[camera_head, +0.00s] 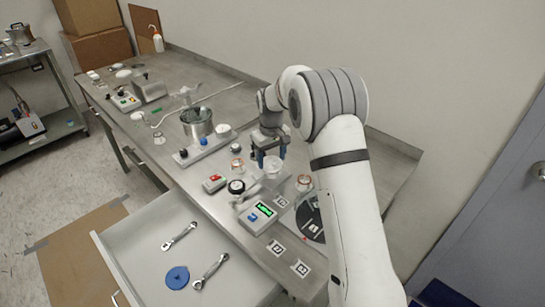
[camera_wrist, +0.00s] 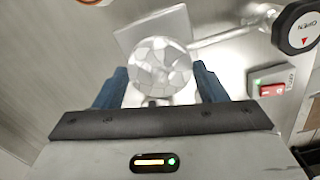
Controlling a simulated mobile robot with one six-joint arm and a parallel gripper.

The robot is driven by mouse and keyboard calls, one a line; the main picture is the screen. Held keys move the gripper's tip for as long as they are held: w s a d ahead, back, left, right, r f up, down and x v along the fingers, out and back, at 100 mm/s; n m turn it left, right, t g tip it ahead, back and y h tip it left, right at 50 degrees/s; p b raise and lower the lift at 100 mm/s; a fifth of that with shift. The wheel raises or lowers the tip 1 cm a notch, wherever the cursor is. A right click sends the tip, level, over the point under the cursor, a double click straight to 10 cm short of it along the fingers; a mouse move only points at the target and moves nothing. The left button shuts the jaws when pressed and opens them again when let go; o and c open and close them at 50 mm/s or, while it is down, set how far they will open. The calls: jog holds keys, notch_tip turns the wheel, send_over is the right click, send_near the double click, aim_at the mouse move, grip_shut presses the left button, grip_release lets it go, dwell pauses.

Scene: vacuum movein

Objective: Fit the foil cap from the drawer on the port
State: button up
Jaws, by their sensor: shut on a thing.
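My gripper (camera_head: 270,158) reaches down over the worktable's near part. In the wrist view its two blue fingers (camera_wrist: 158,72) sit on either side of a round, faceted silvery foil cap (camera_wrist: 160,60), and they are shut on it. The cap also shows as a pale round thing under the fingers in the head view (camera_head: 272,169). In the wrist view the cap overlaps the lower part of a square metal plate (camera_wrist: 150,28). The port's opening is not visible; I cannot tell whether the cap touches it. The drawer (camera_head: 140,245) is open.
Two wrenches (camera_head: 180,236) and a blue disc (camera_head: 177,277) lie in the drawer. A pipe runs to a black "OPEN" knob (camera_wrist: 301,27), beside a red switch (camera_wrist: 272,90).

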dwell(0.3)
jog(key=o, duration=1.1)
jog(key=shift+r, duration=0.1)
notch_tip(320, 180, up, 7)
jog(key=shift+b, duration=0.45)
jog(key=shift+r, duration=0.3)
